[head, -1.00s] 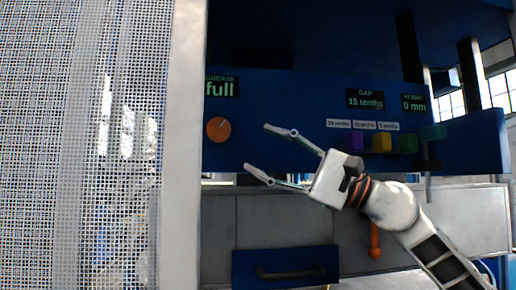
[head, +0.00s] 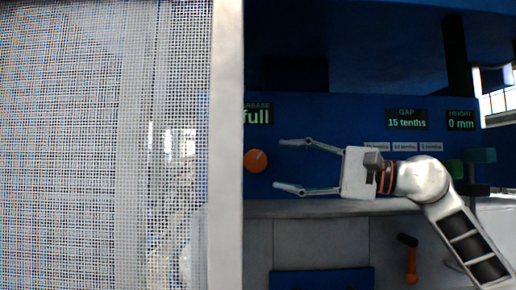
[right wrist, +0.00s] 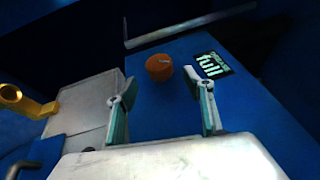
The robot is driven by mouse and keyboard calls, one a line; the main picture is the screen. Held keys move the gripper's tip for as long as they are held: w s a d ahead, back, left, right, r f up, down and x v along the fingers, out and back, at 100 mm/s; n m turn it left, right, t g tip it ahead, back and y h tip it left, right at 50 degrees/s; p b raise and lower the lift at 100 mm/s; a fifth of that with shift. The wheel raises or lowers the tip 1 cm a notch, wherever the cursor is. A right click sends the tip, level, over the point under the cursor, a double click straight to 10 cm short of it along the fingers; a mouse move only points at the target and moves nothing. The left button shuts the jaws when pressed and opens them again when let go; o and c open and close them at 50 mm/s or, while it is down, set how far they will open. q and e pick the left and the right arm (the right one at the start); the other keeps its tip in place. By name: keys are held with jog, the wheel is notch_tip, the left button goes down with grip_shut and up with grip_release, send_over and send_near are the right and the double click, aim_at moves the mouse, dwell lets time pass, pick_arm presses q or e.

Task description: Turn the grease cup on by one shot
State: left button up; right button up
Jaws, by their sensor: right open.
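The grease cup is an orange round knob (head: 256,160) on the blue machine front, under a display reading "full" (head: 257,117). The knob carries a small pale mark toward its upper right. My right gripper (head: 282,166) is open and empty, its fingers pointing left at the knob with a short gap between. In the right wrist view the knob (right wrist: 159,67) shows beyond the two fingertips, roughly between them, and the "full" display (right wrist: 213,64) is to its right. My left gripper is not in view.
A mesh guard panel with a pale post (head: 228,150) fills the left side, close to the knob. Displays read gap 15 tenths (head: 406,118) and height 0 mm (head: 461,120). A drawer (head: 322,279) and an orange-handled tool (head: 411,265) are below.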

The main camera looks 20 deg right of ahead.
aim_at(257, 162)
jog(key=p+x, duration=0.2)
jog(key=x, duration=0.4)
jog(key=shift+w+a+r, duration=0.1)
jog(key=shift+w+a, duration=0.1)
jog(key=shift+a, duration=0.15)
jog(key=shift+w+a, duration=0.25)
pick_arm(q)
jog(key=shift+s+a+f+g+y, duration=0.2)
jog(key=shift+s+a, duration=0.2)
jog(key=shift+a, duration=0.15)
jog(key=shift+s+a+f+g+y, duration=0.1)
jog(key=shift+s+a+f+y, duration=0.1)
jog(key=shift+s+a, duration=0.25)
pick_arm(e)
jog(key=shift+c, duration=0.3)
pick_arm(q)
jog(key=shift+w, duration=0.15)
pick_arm(e)
jog(key=c, duration=1.1)
